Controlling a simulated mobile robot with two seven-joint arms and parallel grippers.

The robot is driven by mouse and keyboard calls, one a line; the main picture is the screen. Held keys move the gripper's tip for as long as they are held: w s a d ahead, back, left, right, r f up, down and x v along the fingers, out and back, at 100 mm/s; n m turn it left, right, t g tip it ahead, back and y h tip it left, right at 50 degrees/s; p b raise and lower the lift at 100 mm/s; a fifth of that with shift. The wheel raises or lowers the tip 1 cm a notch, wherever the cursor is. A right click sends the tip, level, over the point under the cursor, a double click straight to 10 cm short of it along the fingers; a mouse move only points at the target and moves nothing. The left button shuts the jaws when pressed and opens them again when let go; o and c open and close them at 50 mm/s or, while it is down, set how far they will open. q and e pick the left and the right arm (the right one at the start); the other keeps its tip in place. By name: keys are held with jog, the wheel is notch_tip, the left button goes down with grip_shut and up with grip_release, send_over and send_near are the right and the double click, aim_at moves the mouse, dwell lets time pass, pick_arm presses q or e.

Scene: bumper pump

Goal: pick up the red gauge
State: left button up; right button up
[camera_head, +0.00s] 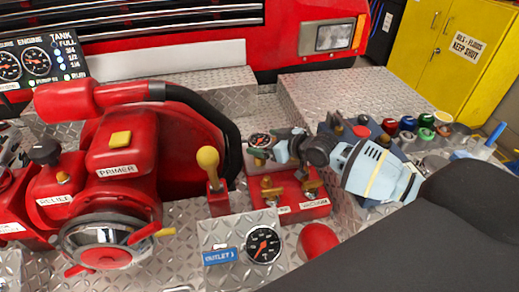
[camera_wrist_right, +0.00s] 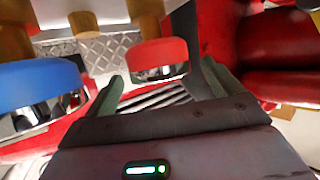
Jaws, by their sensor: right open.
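The red gauge (camera_head: 260,140), a small dial with a red rim, sits on the red manifold block on the diamond-plate deck in the head view. In the right wrist view its red rim and shiny underside (camera_wrist_right: 157,60) show between and just beyond my fingertips. My right gripper (camera_head: 279,144) is open beside it, on its right in the head view; the wrist view shows both fingers (camera_wrist_right: 160,80) spread with a gap to the red rim. I cannot tell whether anything touches. My left gripper is not in view.
A blue-rimmed gauge (camera_wrist_right: 40,88) stands close by at left in the wrist view. Brass valves sit on the red block (camera_head: 305,204). A yellow-knobbed lever (camera_head: 208,165) and the outlet gauge (camera_head: 264,245) stand nearer. The red pump (camera_head: 120,150) fills the left.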

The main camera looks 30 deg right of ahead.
jog(key=shift+x, duration=1.4)
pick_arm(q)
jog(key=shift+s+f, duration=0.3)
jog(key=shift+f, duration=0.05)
pick_arm(e)
jog(key=shift+c, duration=0.3)
jog(key=c, duration=1.3)
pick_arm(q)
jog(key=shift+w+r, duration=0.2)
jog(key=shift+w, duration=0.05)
pick_arm(e)
notch_tip(320, 180, up, 10)
jog(key=shift+r, duration=0.1)
jog(key=shift+d, duration=0.1)
